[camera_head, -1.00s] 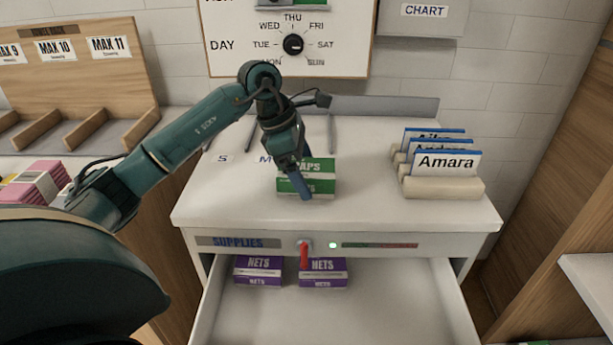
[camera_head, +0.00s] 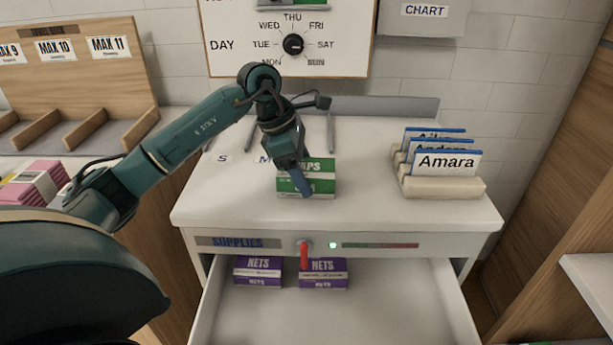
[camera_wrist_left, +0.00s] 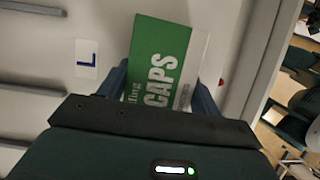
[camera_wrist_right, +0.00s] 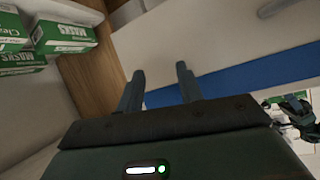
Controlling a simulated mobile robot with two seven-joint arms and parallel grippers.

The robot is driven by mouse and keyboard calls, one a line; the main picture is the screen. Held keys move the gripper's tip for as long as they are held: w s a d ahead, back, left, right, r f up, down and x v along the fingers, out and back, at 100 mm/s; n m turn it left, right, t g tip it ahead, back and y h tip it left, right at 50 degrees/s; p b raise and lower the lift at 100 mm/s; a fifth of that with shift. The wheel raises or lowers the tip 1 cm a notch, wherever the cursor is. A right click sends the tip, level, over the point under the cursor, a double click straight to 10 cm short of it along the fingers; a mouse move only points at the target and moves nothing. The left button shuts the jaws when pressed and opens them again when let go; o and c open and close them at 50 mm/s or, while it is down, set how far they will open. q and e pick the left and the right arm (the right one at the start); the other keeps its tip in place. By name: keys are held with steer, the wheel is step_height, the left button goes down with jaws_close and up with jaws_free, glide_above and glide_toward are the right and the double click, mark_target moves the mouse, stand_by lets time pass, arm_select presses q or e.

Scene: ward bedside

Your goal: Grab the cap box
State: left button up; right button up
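The green and white cap box (camera_head: 322,168) stands on the white cabinet top, its upper face marked CAPS. My left gripper (camera_head: 297,180) reaches down over it from the left and hides part of its left side. In the left wrist view, the cap box (camera_wrist_left: 162,62) lies between the two fingers of my left gripper (camera_wrist_left: 162,85), slightly turned relative to them. The fingers are apart, one on each side, and do not look clamped on it. My right gripper (camera_wrist_right: 160,85) is open and empty in the right wrist view; it is out of the head view.
Below, an open drawer (camera_head: 390,300) holds two purple NETS boxes (camera_head: 258,270). A name-card holder (camera_head: 440,187) stands right on the cabinet top (camera_head: 370,205). Thin dividers rise behind the cap box. Green MASKS boxes (camera_wrist_right: 62,37) sit on a shelf near my right gripper.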

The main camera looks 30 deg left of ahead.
arm_select(q)
steer(key=c, duration=0.5)
steer(key=shift+r, duration=0.1)
